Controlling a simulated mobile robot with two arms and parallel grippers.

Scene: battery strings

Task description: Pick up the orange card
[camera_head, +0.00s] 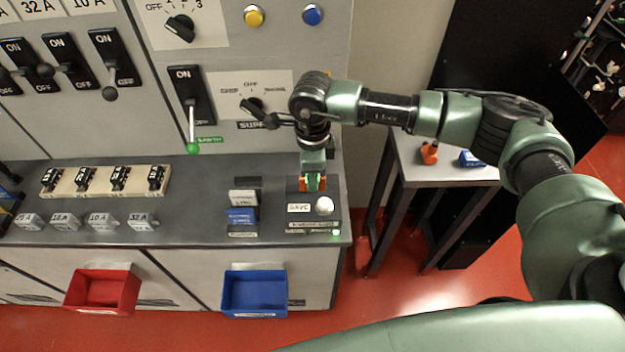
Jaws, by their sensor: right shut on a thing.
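My right gripper (313,182) points down over the back of a grey box on the counter. It is shut on the orange card (304,185), which shows as small orange patches on both sides of the fingers. The fingers hide most of the card. I cannot tell whether the card still touches the box. The box (293,223) has a white label and a round white button (324,205) in front of the card. My left gripper is not in view.
A card holder with a blue card (241,216) stands left of the box. Fuses and a fuse block (98,183) are further left. Red (103,291) and blue (254,294) bins hang in front. A side table (444,172) holds an orange item (429,153). Switches (190,93) line the panel behind.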

